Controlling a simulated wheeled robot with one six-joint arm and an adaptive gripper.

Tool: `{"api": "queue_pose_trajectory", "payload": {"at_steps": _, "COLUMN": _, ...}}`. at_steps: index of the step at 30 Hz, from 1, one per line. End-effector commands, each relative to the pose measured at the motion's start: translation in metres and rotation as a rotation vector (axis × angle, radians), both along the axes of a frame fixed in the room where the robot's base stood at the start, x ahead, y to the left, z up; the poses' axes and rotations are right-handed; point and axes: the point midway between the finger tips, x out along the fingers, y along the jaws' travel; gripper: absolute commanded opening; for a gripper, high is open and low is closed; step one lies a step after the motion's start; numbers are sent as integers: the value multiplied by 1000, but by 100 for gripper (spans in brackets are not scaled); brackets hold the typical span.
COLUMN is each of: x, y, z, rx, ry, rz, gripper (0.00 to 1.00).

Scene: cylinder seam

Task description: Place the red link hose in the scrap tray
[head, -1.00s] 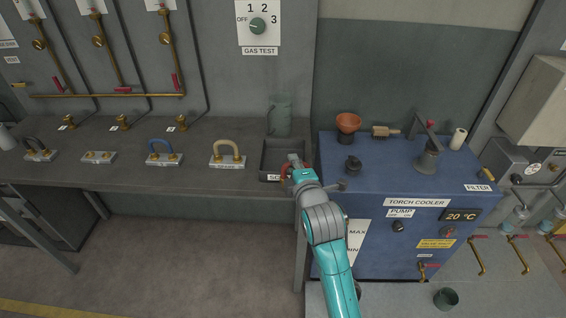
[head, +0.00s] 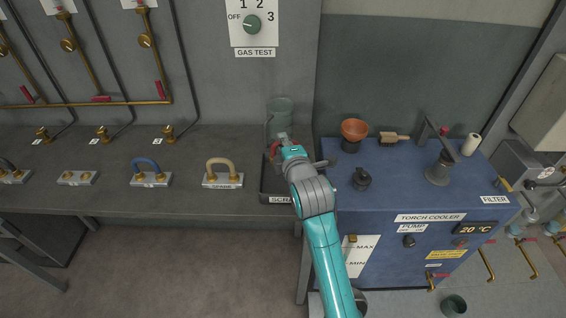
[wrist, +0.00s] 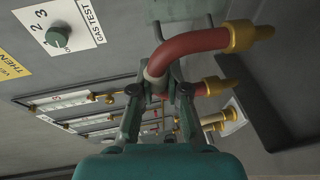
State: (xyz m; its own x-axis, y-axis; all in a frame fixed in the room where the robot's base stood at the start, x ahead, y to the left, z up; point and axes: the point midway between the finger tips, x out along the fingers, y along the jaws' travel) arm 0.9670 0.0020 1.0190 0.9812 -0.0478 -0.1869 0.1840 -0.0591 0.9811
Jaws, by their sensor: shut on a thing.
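The red link hose (wrist: 195,45) is a bent red tube with brass ends, and it fills the top right of the wrist view. My gripper (wrist: 157,88) is shut on it near its middle. In the head view my gripper (head: 282,138) is above the scrap tray (head: 277,199), a dark open box at the right end of the bench with a partly hidden label on its front. Only a little red of the hose shows there beside my gripper. My arm hides much of the tray's inside, and I cannot tell whether the hose touches it.
The blue torch cooler (head: 405,195) is close on the right, with an orange funnel (head: 354,129) on top. The tan spare hose (head: 222,170) and blue hose (head: 148,170) sit to the left on the bench (head: 100,203).

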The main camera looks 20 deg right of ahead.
Motion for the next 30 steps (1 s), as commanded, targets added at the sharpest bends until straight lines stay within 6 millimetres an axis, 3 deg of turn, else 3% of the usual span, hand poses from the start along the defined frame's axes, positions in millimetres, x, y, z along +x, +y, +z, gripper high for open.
{"api": "queue_pose_trajectory", "payload": {"at_steps": 16, "x": 0, "y": 0, "z": -57, "rx": 0, "ry": -1, "rz": 0, "gripper": 0}}
{"api": "queue_pose_trajectory", "payload": {"at_steps": 28, "x": 0, "y": 0, "z": -62, "rx": 0, "ry": -2, "rz": 0, "gripper": 0}}
{"api": "queue_pose_trajectory", "payload": {"at_steps": 29, "x": 0, "y": 0, "z": -62, "rx": 0, "ry": -2, "rz": 0, "gripper": 19}}
{"api": "queue_pose_trajectory", "payload": {"at_steps": 30, "x": 0, "y": 0, "z": -62, "rx": 0, "ry": -2, "rz": 0, "gripper": 29}}
